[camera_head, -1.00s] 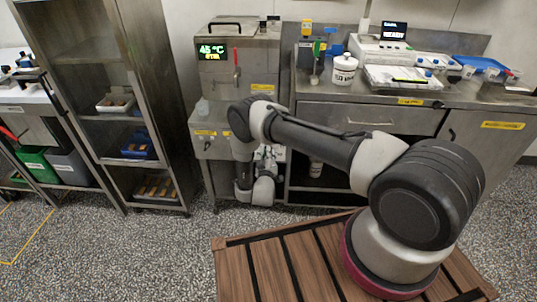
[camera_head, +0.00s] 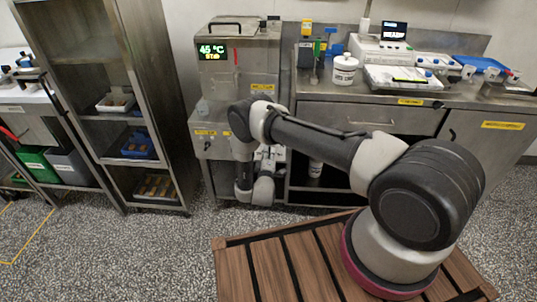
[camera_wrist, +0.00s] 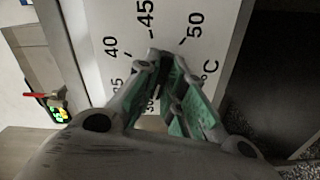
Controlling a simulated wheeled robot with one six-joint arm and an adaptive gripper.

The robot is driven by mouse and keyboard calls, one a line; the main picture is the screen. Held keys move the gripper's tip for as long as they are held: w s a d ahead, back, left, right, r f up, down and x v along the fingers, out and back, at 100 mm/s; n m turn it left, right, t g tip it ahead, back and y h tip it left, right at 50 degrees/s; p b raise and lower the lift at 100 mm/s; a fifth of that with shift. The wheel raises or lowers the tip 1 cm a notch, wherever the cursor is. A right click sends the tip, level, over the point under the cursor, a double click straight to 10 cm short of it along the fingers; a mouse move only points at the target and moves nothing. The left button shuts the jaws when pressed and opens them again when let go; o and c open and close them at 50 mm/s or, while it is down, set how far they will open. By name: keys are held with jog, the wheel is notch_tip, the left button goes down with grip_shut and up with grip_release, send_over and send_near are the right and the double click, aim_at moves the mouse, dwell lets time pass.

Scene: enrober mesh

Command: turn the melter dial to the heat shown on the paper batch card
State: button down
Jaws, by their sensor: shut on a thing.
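The melter (camera_head: 240,75) is the steel unit at the back left of the bench, with a lit display (camera_head: 211,51) reading 45 °C. My gripper (camera_wrist: 162,62) is at the dial plate (camera_wrist: 205,50) in the wrist view, its green-padded fingers close together over the middle of the scale. The fingers hide the dial knob that they grip. The numbers 40, 45 and 50 show around the fingertips, with 45 just above them. In the head view my arm hides most of the dial area. I cannot make out the paper batch card.
A steel bench (camera_head: 470,105) holds a white tub (camera_head: 345,70), a flat white device (camera_head: 403,79) and a blue tray (camera_head: 482,64). A steel rack (camera_head: 98,78) with trays stands left of the melter.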

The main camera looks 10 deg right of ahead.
jog(key=shift+w+r, duration=0.2)
jog(key=c, duration=1.5)
grip_release()
jog(key=shift+f, duration=0.1)
jog(key=v, duration=1.2)
